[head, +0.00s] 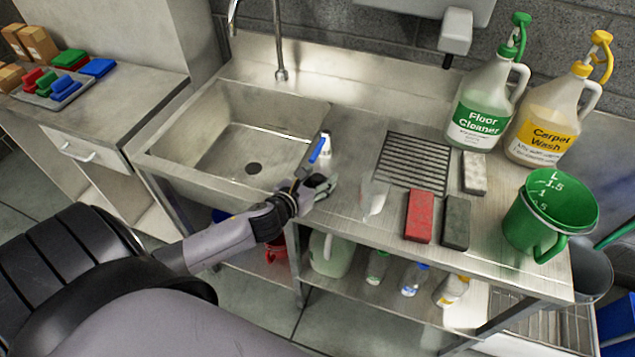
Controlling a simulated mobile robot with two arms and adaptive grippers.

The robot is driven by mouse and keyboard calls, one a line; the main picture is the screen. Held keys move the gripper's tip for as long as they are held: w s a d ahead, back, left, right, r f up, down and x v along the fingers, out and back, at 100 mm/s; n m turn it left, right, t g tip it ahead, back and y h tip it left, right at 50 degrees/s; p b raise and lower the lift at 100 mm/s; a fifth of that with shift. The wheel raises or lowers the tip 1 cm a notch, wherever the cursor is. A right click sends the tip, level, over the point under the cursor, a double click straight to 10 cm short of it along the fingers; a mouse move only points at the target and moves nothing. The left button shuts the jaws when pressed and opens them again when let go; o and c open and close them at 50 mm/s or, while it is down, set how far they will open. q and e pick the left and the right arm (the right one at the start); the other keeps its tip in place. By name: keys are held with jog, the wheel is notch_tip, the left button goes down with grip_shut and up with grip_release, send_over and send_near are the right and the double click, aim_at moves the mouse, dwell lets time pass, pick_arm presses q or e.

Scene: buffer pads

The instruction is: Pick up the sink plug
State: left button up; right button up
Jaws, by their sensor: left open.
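I cannot make out a separate sink plug; it may be hidden by my left gripper. The steel sink (205,105) has a dark round drain (253,168) in its basin floor. My left gripper (322,188) is over the counter just right of the basin's near corner. It is open, with no object clearly seen between its fingers. A blue-ended item (317,150) and a small white-and-grey upright item (326,138) stand right behind the gripper. My right gripper is out of view.
A clear cup-like item (373,196), a red block (419,215) and a dark grey block (456,222) lie right of the gripper. A slotted drain grate (412,160), floor cleaner jug (485,105), carpet wash jug (545,125) and green measuring jug (530,225) are further right. The tap (279,73) rises behind the basin.

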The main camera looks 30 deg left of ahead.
pick_arm(q)
jog(key=shift+s, duration=0.1)
jog(key=shift+c, duration=0.7)
grip_shut()
